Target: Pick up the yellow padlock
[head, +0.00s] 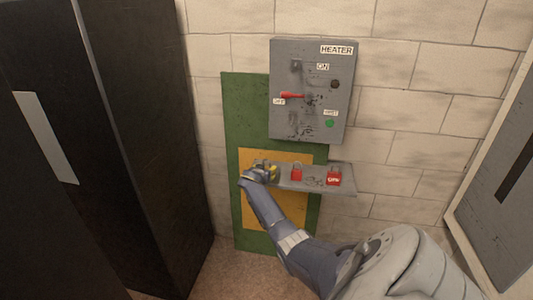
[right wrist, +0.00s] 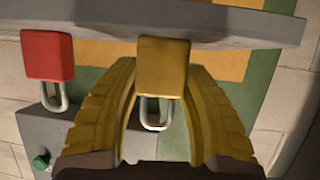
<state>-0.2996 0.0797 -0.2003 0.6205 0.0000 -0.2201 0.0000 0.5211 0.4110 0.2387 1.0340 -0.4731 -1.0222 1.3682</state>
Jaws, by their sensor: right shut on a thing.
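The yellow padlock (right wrist: 163,66) sits between the two yellow fingers of my right gripper (head: 262,172) in the right wrist view, with its metal shackle showing between them. The fingers are closed against its sides. In the head view the gripper is at the left end of the grey shelf (head: 285,184), and the padlock is small and partly hidden there. I cannot tell whether the padlock still touches the shelf. My left gripper is not in view.
A red padlock (head: 297,173) stands on the shelf just right of the gripper. A red item with white lettering (head: 334,177) is farther right. The grey heater box (head: 318,120) with a red lever is on the wall above. A dark cabinet (head: 150,130) stands at left.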

